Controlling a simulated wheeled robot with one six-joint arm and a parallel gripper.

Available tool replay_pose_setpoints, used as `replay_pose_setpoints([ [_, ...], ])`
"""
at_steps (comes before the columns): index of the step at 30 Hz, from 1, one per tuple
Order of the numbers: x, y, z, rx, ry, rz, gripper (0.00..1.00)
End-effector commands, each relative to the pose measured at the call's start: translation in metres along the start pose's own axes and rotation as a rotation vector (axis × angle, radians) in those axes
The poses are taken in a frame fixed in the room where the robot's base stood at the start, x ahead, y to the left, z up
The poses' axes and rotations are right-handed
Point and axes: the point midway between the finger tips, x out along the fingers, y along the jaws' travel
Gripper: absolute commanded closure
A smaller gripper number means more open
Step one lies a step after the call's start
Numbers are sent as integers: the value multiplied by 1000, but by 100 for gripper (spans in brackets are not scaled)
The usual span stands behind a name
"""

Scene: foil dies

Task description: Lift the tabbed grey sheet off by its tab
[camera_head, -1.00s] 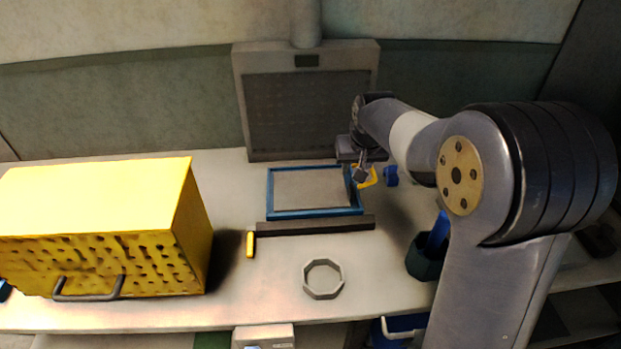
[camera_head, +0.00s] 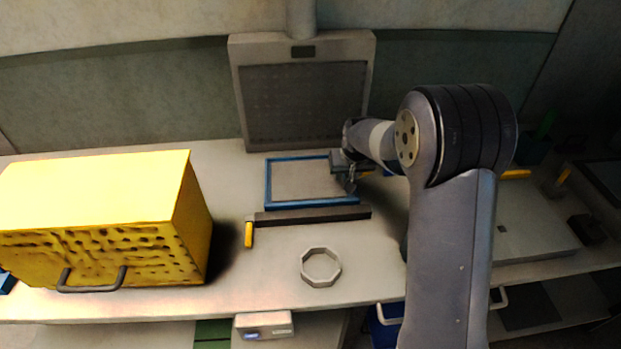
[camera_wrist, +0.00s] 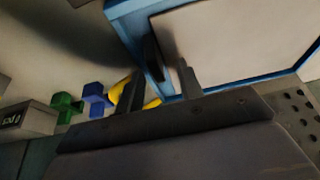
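The grey sheet (camera_head: 298,180) lies flat inside a blue frame (camera_head: 267,184) on the bench. It also shows in the wrist view (camera_wrist: 235,40). My gripper (camera_head: 349,187) is over the frame's right side. In the wrist view my gripper (camera_wrist: 160,85) has its fingers apart, with nothing held. One finger is over the sheet's edge, the other outside the frame. A dark upright piece (camera_wrist: 152,58) stands at the frame's edge between the fingers; I cannot tell whether it is the tab. A yellow piece (camera_wrist: 120,90) is partly hidden behind the outer finger.
A dark bar (camera_head: 310,215) lies in front of the frame, with a yellow piece (camera_head: 249,235) at its left end. A grey octagonal ring (camera_head: 321,267) lies nearer. A large yellow box (camera_head: 95,220) fills the left. A grey panel (camera_head: 303,110) stands behind.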

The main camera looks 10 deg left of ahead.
Motion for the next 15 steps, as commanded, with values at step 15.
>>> replay_pose_setpoints([
  [15, 0, 0, 0, 0, 0, 0, 94],
])
